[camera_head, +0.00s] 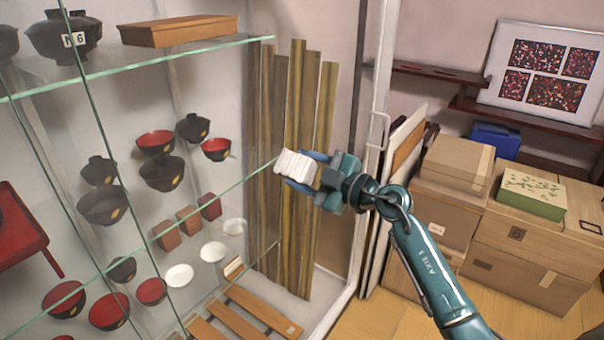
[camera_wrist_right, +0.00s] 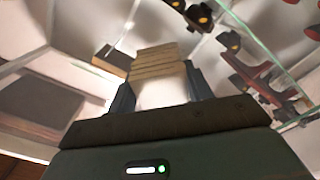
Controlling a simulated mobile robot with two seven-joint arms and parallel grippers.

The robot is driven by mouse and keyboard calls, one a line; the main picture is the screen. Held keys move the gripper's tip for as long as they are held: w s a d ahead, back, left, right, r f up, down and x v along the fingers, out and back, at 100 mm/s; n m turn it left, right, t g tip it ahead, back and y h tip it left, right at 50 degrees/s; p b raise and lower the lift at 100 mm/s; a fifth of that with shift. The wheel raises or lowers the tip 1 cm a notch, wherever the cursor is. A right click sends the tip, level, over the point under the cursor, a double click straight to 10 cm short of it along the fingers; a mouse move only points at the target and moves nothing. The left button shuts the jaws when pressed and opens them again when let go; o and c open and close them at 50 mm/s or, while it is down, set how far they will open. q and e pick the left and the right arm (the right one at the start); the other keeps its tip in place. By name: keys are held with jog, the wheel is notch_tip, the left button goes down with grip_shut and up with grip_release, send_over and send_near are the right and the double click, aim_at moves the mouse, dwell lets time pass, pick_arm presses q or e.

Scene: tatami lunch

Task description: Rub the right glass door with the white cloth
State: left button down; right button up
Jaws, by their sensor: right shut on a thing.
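My right gripper (camera_head: 303,172) is shut on the folded white cloth (camera_head: 293,165), in front of the cabinet's right part. I cannot tell whether the cloth touches the glass. My left gripper is not in view.
Behind the glass are upright bamboo strips (camera_head: 298,110), black and red bowls (camera_head: 162,172), white dishes (camera_head: 212,251) and a glass shelf edge (camera_head: 150,65). Cardboard boxes (camera_head: 530,260), a green box (camera_head: 523,196) and a framed picture (camera_head: 545,75) stand at the right.

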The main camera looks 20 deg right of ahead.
jog(key=shift+a+r, duration=0.1)
jog(key=shift+r, duration=0.7)
jog(key=shift+s+a, duration=1.25)
jog(key=shift+a, duration=0.3)
jog(key=v, duration=0.6)
jog(key=shift+v, duration=1.5)
